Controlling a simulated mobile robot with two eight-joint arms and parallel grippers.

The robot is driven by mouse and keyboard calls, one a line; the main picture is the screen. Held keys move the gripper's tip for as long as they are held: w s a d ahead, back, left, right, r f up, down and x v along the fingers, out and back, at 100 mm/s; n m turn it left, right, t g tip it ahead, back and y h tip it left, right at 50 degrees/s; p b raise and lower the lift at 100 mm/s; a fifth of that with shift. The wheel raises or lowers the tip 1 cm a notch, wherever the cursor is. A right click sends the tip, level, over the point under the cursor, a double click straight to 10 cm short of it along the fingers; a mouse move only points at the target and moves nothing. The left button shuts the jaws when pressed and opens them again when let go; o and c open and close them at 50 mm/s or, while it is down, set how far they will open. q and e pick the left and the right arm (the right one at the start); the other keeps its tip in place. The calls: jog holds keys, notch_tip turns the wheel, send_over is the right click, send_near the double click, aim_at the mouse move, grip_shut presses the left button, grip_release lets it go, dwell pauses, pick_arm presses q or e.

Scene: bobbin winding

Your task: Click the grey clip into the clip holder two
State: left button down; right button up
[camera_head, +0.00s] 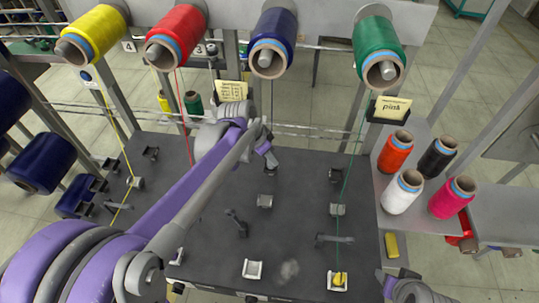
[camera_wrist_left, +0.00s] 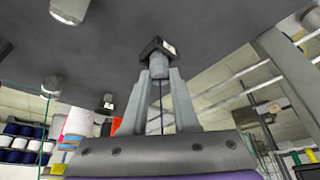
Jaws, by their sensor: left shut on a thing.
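My left arm reaches in from the lower left over the dark board (camera_head: 295,200). My left gripper (camera_head: 265,148) points down at the board's back middle, in line with the blue thread. In the left wrist view the gripper (camera_wrist_left: 159,75) is shut on the grey clip (camera_wrist_left: 158,66), a small grey cylinder between the fingertips. A dark square holder (camera_wrist_left: 150,47) with a pale face is right at the clip's end. I cannot tell whether the clip is seated in it. My right gripper (camera_head: 393,285) is partly in view at the lower right, apart from the board's parts.
Yellow (camera_head: 95,33), red (camera_head: 177,34), blue (camera_head: 273,42) and green (camera_head: 380,48) spools hang above, with threads running down. Several small holders and levers stand on the board. Orange, black, white and pink spools (camera_head: 453,197) stand on the right shelf.

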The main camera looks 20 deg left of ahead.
pick_arm(q)
jog(key=c, duration=0.6)
grip_release()
jog(key=v, duration=1)
jog(key=shift+s+r+p, duration=0.2)
jog(key=shift+r+p, duration=0.15)
jog(key=shift+p, duration=0.1)
